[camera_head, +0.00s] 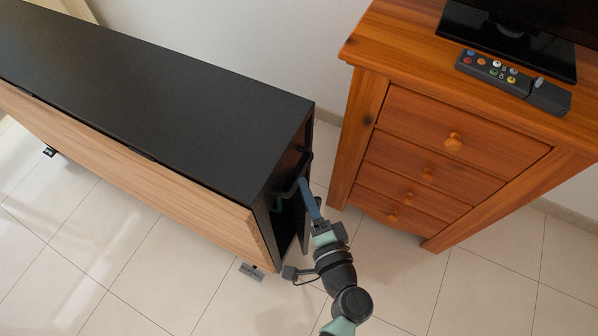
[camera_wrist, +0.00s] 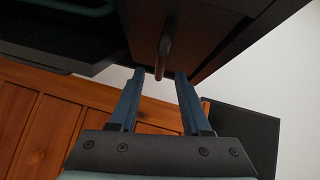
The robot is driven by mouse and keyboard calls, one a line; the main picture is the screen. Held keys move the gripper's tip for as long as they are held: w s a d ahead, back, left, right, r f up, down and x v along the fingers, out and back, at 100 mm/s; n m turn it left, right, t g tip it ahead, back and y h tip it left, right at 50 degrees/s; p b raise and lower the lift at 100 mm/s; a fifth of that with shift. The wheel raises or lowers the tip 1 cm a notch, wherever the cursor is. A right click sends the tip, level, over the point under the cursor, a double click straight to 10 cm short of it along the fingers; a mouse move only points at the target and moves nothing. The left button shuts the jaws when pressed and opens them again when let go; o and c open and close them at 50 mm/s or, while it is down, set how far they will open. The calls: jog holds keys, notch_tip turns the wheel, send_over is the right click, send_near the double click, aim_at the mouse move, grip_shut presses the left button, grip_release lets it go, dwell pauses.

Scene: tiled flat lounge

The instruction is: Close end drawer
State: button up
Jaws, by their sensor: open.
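The end drawer (camera_head: 303,232) is at the right end of a long low cabinet with a black top (camera_head: 160,95) and a wood front. A dark gap shows at that end, so the drawer looks partly out; how far is unclear. Its black bar handle (camera_head: 293,172) stands at the end face and shows in the wrist view as a dark bar (camera_wrist: 166,47). My gripper (camera_head: 304,187) is at this end, close to the handle. In the wrist view my gripper (camera_wrist: 160,74) has its blue fingers apart, with the handle just beyond and between the tips. Contact is hard to tell.
An orange wooden chest of drawers (camera_head: 452,142) stands close on the right, leaving a narrow tiled gap. A remote control (camera_head: 490,70) and a black screen stand (camera_head: 505,40) are on it. Tiled floor (camera_head: 150,260) is clear in front.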

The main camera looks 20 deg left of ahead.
aim_at(300, 174)
jog(key=shift+x, duration=2.7)
grip_shut()
